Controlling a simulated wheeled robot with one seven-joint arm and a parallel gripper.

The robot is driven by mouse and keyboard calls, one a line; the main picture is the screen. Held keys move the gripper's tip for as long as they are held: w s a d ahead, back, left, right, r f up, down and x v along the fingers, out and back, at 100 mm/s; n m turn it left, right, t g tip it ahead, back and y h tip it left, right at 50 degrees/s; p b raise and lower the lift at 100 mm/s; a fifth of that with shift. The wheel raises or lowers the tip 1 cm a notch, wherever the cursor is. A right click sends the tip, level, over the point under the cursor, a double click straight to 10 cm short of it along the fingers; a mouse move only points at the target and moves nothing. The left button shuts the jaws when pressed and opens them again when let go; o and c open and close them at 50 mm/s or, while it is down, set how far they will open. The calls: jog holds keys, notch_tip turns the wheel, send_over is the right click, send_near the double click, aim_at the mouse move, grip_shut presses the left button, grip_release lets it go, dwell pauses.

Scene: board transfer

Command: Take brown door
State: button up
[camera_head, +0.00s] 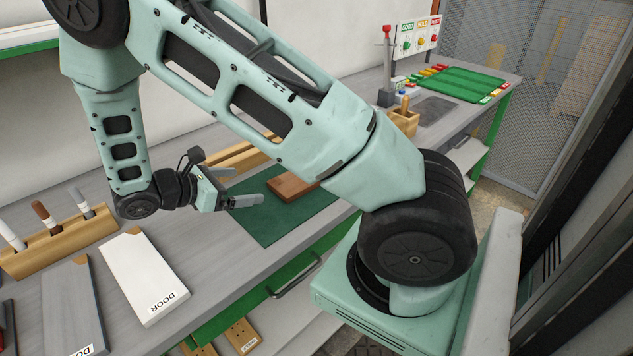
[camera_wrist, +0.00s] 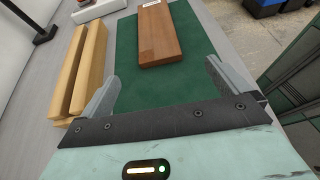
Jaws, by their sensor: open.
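The brown door (camera_head: 292,186) is a flat wooden block lying on a dark green mat (camera_head: 252,219) on the workbench. My arm hides part of it in the head view. My gripper (camera_head: 250,190) is open and empty over the mat's left part, apart from the door. Both fingers show in the wrist view, with the gap between them (camera_wrist: 160,88) over bare green mat.
A wooden slotted rack (camera_wrist: 82,75) stands left of the mat in the wrist view. A white door (camera_head: 142,275) and a grey door (camera_head: 70,305) lie at the bench's front left. A pen holder (camera_head: 60,240) stands behind them. A green tray (camera_head: 460,83) is at the far end.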

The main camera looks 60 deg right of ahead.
jog(key=shift+w+d+f, duration=0.1)
jog(key=shift+d+f, duration=0.05)
jog(key=shift+d, duration=0.2)
jog(key=p, duration=0.3)
send_near(297, 179)
jog(key=x, duration=0.4)
jog(key=shift+d, duration=0.1)
jog(key=shift+p+x, duration=1.4)
jog(key=shift+x, duration=1.35)
jog(key=c, duration=1.1)
